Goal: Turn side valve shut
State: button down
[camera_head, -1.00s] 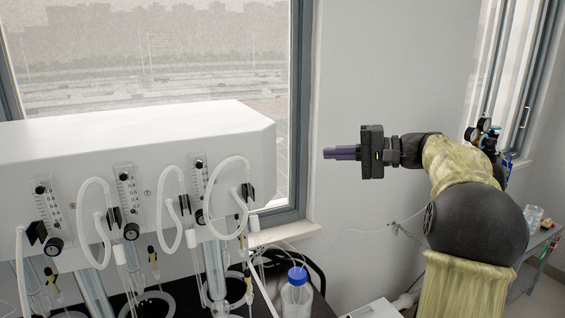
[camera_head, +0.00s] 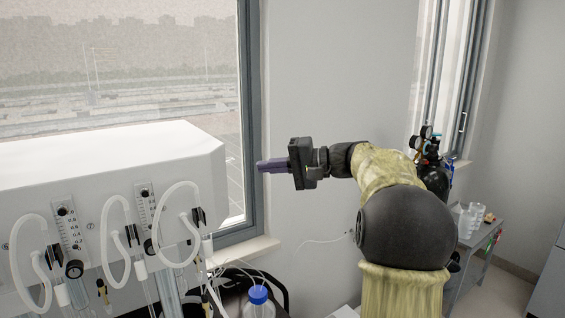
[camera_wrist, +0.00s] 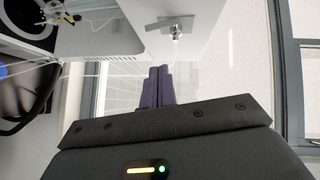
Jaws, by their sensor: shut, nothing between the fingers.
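The multi distiller is a long white cabinet (camera_head: 120,160) at the left in the head view, with glass tubes and hoses on its front. In the wrist view a small metallic side valve (camera_wrist: 176,31) sticks out from the cabinet's white end face, top centre. The head view does not show this valve. My gripper (camera_head: 259,166) is held out to the right of the cabinet, pointing left, with purple fingers together. In the wrist view the fingers (camera_wrist: 158,71) are closed and empty, below the valve in the picture and apart from it.
White hoses (camera_head: 180,225) and flow meters with black knobs (camera_head: 73,268) line the cabinet front. A blue-capped bottle (camera_head: 258,298) stands below my gripper. A black gas cylinder (camera_head: 435,172) and a grey cart (camera_head: 468,265) are at the right. Wall space around my gripper is clear.

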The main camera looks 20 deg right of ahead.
jog(key=w+a+f+p, duration=0.1)
jog(key=a+p, duration=0.1)
jog(key=a, duration=0.5)
jog(key=shift+w+f, duration=0.25)
jog(key=shift+f, duration=0.05)
jog(key=shift+a, duration=0.1)
